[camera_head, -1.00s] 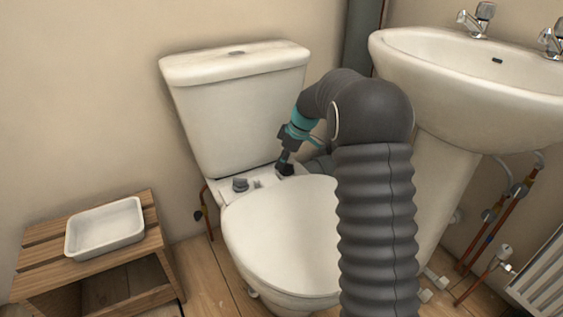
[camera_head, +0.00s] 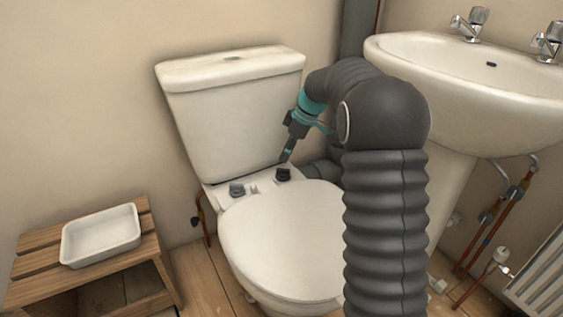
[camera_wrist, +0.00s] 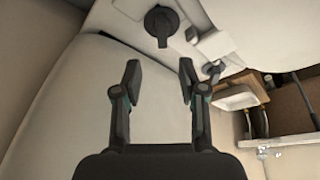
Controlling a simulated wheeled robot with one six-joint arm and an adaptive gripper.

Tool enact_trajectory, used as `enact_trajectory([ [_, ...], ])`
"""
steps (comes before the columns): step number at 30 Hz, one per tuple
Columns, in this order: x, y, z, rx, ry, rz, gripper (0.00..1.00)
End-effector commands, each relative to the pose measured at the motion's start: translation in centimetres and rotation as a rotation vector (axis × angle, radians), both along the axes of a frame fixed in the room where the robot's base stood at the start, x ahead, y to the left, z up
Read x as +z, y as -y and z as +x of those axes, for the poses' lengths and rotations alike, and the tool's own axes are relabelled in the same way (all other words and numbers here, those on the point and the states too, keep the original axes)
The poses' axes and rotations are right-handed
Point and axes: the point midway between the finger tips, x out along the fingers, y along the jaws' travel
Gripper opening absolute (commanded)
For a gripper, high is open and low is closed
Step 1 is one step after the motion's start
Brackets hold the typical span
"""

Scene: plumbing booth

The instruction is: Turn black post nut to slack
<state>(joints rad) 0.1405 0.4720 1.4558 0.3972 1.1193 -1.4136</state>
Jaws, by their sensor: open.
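The black post nut (camera_head: 283,175) sits on the right of the white ledge behind the toilet seat. In the wrist view the black post nut (camera_wrist: 161,22) shows as a round cap with a wing pointing towards my gripper. My gripper (camera_head: 285,156) is just above it in the head view, apart from it. In the wrist view my gripper (camera_wrist: 160,74) is open, with nothing between its fingers. A grey post nut (camera_head: 237,190) sits on the left of the same ledge. How tight the black nut is cannot be told.
The cistern (camera_head: 235,110) stands right behind the ledge, and the closed seat lid (camera_head: 280,240) lies in front. A basin (camera_head: 465,90) is on the right. A wooden stool (camera_head: 150,250) with a white tray (camera_head: 100,237) stands on the left.

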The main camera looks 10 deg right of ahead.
Motion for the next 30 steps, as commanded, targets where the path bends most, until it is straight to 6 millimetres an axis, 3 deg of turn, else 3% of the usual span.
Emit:
enact_trajectory([
  [3,2.1,0.8,-0.3,-0.001,0.004,-0.001,0.41],
  [10,4.3,1.6,-0.8,0.000,0.000,-0.001,0.41],
  [23,4.7,1.7,-0.8,-0.005,-0.002,0.000,0.41],
  [30,4.4,2.1,-0.5,-0.196,-0.050,0.018,0.41],
])
